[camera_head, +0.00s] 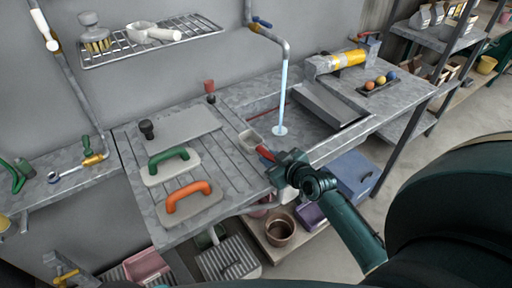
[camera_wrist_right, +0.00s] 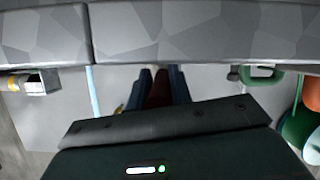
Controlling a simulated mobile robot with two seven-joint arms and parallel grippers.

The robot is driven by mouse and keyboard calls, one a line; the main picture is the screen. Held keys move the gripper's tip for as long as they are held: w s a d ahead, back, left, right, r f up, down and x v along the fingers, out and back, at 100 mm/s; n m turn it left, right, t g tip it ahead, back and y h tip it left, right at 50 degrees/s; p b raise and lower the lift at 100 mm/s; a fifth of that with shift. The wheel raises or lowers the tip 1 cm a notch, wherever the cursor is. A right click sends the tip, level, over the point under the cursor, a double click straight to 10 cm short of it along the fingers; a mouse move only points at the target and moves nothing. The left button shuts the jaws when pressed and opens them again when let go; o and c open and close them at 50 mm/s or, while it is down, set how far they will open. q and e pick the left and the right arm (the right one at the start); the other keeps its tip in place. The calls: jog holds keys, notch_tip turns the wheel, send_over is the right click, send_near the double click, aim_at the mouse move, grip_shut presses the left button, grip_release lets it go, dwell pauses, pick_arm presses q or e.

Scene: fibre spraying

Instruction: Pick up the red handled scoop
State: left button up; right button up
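The scoop has a red handle (camera_head: 265,153) and a pale bowl (camera_head: 250,140). It is at the front of the counter, between the ribbed drainboard and the sink; I cannot tell whether it touches the counter. My right gripper (camera_head: 277,166) reaches in from the lower right and is shut on the handle, with the bowl pointing away to the upper left. In the right wrist view the dark red handle (camera_wrist_right: 158,92) shows between the two fingers (camera_wrist_right: 158,100); the bowl is hidden there. My left gripper is not in view.
Green-handled (camera_head: 171,165) and orange-handled (camera_head: 190,202) floats lie on the drainboard left of the scoop. Water runs from a tap (camera_head: 284,60) into the sink (camera_head: 312,128). A shelf below holds a brown pot (camera_head: 280,230) and a blue box (camera_head: 352,174).

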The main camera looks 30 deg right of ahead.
grip_shut()
jog(key=shift+r, duration=0.1)
